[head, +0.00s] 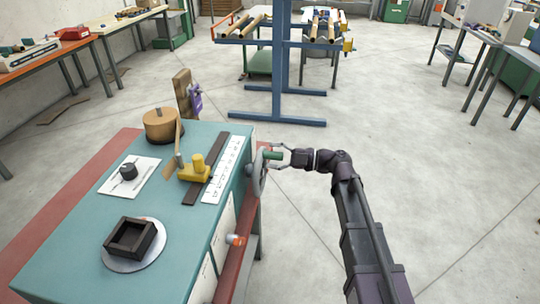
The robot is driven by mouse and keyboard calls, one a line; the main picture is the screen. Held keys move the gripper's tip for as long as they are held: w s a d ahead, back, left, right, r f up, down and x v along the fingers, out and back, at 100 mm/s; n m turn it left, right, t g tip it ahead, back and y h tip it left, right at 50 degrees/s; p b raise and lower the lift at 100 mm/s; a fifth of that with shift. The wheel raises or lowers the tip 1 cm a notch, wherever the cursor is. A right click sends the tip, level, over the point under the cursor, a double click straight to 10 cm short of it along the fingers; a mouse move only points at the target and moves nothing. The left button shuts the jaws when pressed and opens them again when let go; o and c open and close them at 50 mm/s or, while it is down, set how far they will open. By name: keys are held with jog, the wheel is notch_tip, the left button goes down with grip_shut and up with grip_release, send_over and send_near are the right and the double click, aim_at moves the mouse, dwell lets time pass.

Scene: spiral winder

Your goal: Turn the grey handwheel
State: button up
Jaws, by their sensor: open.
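The grey handwheel (259,172) is mounted on the right side of the teal machine cabinet (185,225), near its far end, and shows almost edge-on. A green handle (273,155) sticks out from the wheel to the right. My gripper (275,156) is at this handle, with its grey fingers spread around it, one on the far side and one on the near side. The jaws are open. I cannot tell whether a finger touches the handle. My dark arm reaches in from the lower right.
On the cabinet top are a brown drum (161,124), a yellow block (197,170), a white scale strip (223,170), a black knob (128,171) and a dark square frame (130,238). An orange-tipped knob (236,240) protrudes below the wheel. The floor to the right is clear.

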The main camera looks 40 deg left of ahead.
jog(key=v, duration=1.1)
dwell(0.5)
jog(key=d+f+m+t+h, duration=0.35)
jog(key=d+f+m, duration=0.25)
jog(key=d+m, duration=0.45)
jog(key=w+d+f+m+t+h, duration=0.15)
jog(key=d+f+m+h, duration=0.45)
jog(key=d, duration=0.8)
jog(key=d+f+m+t+h, duration=0.3)
jog(key=d+f+m, duration=0.3)
jog(key=d+m, duration=0.5)
jog(key=s+d+m+h, duration=0.35)
jog(key=d+m, duration=0.25)
jog(key=d, duration=0.6)
notch_tip(320, 180, up, 13)
jog(key=p, duration=1.3)
jog(key=shift+w+a+p, duration=0.3)
jog(key=shift+w+p, duration=0.05)
